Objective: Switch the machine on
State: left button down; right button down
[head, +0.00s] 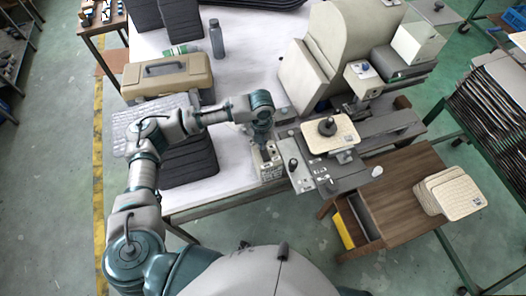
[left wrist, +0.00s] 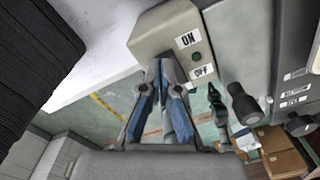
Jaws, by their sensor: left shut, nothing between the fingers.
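The machine (head: 335,50) has a large cream housing on the table. A small cream switch box (head: 268,165) sits at its near left; in the left wrist view the box (left wrist: 160,32) carries an ON label (left wrist: 187,39), an OFF label (left wrist: 202,71) and a small green spot (left wrist: 196,56) between them. My left gripper (head: 265,143) is at the box. In the left wrist view its blue-padded fingers (left wrist: 168,68) are shut and empty, tips at the lower part of the box, left of the OFF label. I cannot tell whether they touch. My right gripper is not seen.
A plate with a dark knob (head: 328,127) and a control panel with levers (head: 310,170) stand right of the box. Black stacked panels (head: 187,160) and a tan toolbox (head: 168,75) lie left. A wooden side table (head: 400,200) holds cream pads (head: 457,195).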

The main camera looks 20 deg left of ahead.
pick_arm(q)
jog(key=shift+f, duration=0.15)
jog(key=shift+d+f, duration=0.2)
jog(key=shift+d, duration=0.35)
